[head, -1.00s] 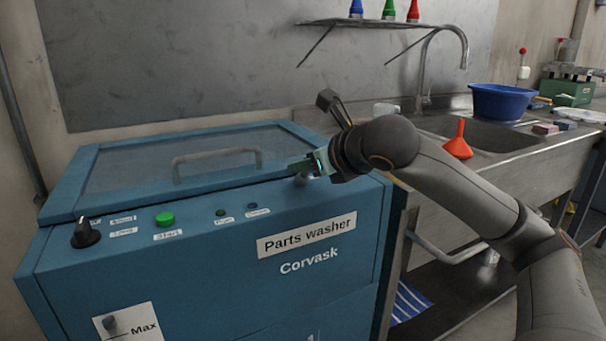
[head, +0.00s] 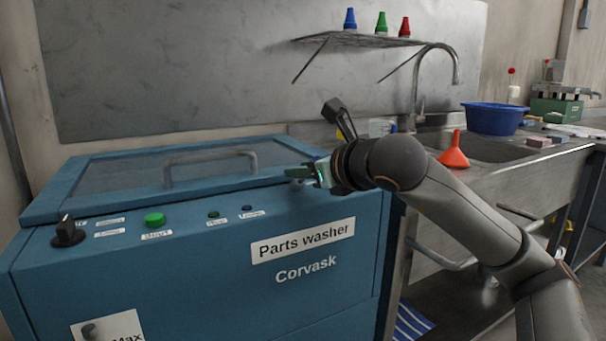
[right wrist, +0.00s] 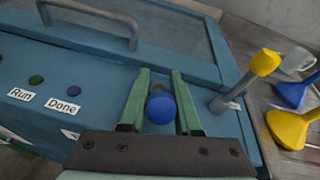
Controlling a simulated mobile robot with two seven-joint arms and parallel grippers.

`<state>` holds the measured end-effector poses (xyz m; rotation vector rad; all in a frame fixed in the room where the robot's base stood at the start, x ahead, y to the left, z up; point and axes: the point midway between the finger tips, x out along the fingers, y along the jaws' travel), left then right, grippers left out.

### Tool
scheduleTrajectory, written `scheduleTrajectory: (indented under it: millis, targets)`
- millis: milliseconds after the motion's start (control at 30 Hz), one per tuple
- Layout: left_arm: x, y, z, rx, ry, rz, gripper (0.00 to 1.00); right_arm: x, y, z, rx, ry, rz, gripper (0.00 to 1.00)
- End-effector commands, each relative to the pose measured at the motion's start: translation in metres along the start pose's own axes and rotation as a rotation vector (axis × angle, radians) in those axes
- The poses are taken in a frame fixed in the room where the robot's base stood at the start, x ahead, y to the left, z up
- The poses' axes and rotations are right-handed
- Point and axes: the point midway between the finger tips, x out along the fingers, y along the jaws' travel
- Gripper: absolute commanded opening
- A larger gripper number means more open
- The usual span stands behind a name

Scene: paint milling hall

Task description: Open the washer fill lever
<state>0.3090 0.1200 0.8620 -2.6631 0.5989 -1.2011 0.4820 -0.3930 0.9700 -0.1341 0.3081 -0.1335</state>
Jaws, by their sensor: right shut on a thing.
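The blue parts washer (head: 200,280) stands at the left in the head view. My right gripper (head: 300,173) is over the right end of its top panel. In the right wrist view the gripper's two green fingers (right wrist: 158,95) are shut on a round blue knob (right wrist: 161,108), one finger on each side of it. A grey lever with a yellow end (right wrist: 263,63) stands to the right of the fingers, apart from them. Labels by the knob are partly covered, so I cannot read which one is the fill lever. My left gripper is not in view.
The washer lid with its handle (head: 210,165) is closed behind the panel. A black dial (head: 68,232) and a green button (head: 155,220) are on the panel's left.

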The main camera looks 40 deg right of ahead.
Motion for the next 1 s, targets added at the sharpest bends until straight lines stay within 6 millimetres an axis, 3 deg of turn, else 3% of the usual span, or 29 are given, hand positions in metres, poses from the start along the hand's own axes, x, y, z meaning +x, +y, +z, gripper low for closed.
scheduleTrajectory:
  millis: [300, 333, 567, 867, 1000]
  targets:
    - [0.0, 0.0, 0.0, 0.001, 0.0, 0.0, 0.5, 0.0, 0.001, 0.001, -0.001, -0.003, 0.002, 0.0]
    - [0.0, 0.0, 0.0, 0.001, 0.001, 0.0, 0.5, 0.0, 0.001, 0.001, -0.001, -0.003, 0.002, 0.34]
    - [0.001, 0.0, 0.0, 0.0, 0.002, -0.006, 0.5, 0.0, 0.001, 0.0, -0.001, -0.002, 0.002, 0.59]
    - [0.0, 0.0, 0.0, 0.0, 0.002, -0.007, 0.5, -0.002, 0.0, 0.0, -0.001, -0.001, 0.001, 0.6]
    - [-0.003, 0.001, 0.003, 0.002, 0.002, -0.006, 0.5, -0.017, 0.0, -0.001, -0.002, -0.003, -0.002, 0.6]
